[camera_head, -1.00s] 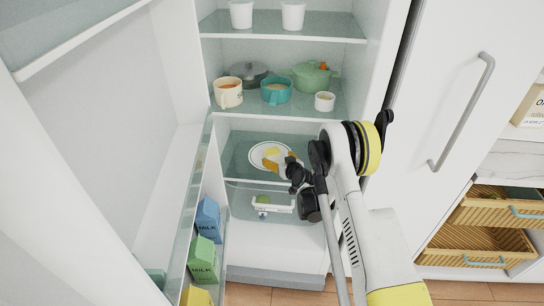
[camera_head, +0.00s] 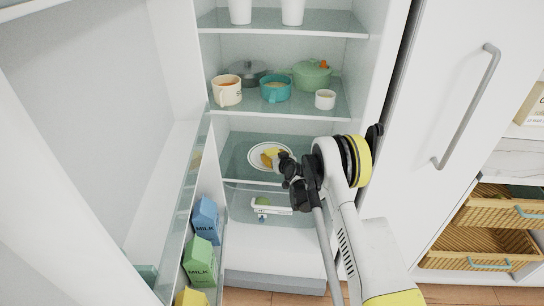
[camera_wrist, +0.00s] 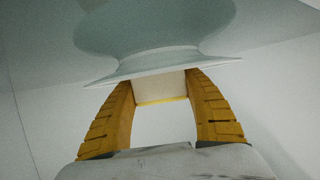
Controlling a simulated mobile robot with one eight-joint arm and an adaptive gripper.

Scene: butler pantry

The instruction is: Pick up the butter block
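The butter block (camera_wrist: 160,86) shows in the wrist view as a pale block with a yellow edge, between my two orange fingertips. Both fingers of my gripper (camera_wrist: 161,82) appear to touch its sides. The white plate (camera_wrist: 150,68) spans just beyond it, and its rim hides part of the block. In the head view the plate (camera_head: 254,163) lies on the middle glass shelf, with my gripper (camera_head: 271,158) over its right part, covering much of the butter. I cannot tell whether the block is clear of the plate.
The shelf above holds a beige cup (camera_head: 227,91), a teal pot (camera_head: 275,90), a green pot (camera_head: 312,75) and a small white cup (camera_head: 325,99). Milk cartons (camera_head: 201,261) stand in the open door at left.

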